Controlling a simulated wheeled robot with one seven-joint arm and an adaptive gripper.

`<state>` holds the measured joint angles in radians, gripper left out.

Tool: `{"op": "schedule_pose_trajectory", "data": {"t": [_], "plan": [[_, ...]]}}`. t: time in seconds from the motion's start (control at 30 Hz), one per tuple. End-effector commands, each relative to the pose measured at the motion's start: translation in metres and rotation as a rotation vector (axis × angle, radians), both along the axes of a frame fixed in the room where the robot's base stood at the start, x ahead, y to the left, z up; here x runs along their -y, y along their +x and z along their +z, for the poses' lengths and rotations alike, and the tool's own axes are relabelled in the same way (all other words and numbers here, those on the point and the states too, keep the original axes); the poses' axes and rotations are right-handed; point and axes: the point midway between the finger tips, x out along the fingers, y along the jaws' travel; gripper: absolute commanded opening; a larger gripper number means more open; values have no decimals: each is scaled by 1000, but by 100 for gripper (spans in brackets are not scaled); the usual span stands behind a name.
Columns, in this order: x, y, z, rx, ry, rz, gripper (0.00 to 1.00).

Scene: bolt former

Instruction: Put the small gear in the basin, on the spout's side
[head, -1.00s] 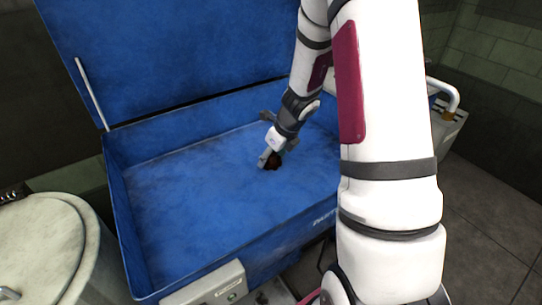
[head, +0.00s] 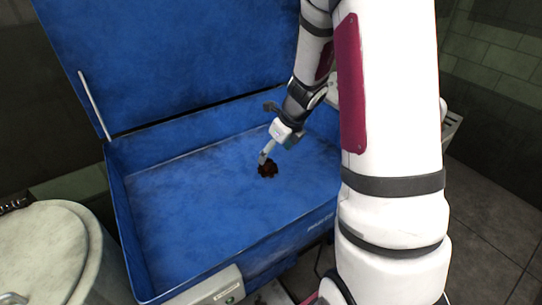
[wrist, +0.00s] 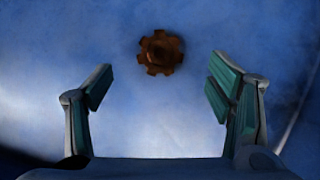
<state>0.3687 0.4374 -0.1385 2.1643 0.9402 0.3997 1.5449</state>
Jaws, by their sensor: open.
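The small gear (head: 268,169) is rusty brown and toothed. It lies on the blue floor of the basin (head: 190,205), right of the middle in the head view. In the wrist view the gear (wrist: 160,52) sits flat beyond the fingertips, centred between them and touching neither. My gripper (head: 266,156) is above the gear inside the basin, open and empty; its two green-padded fingers (wrist: 160,88) stand wide apart in the wrist view. I cannot make out a spout in either view; my arm covers the basin's right end.
The basin's raised blue lid (head: 170,60) stands open at the back, with a pale rod (head: 93,105) at its left. A round pale drum (head: 45,245) stands at the left. A grey control box (head: 215,288) is on the front. The basin floor left of the gear is clear.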

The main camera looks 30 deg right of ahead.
Motion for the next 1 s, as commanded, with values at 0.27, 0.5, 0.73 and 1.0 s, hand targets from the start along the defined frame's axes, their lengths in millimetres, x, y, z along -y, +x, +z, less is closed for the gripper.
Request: {"op": "schedule_pose_trajectory", "data": {"t": [0.27,0.5,0.73,1.0], "plan": [[3,-15,38,0,0,1,75],[-19,-22,67,29,-30,160,75],[-100,-65,140,133,-187,817,75],[-166,-161,195,221,-456,1650,75]]}}
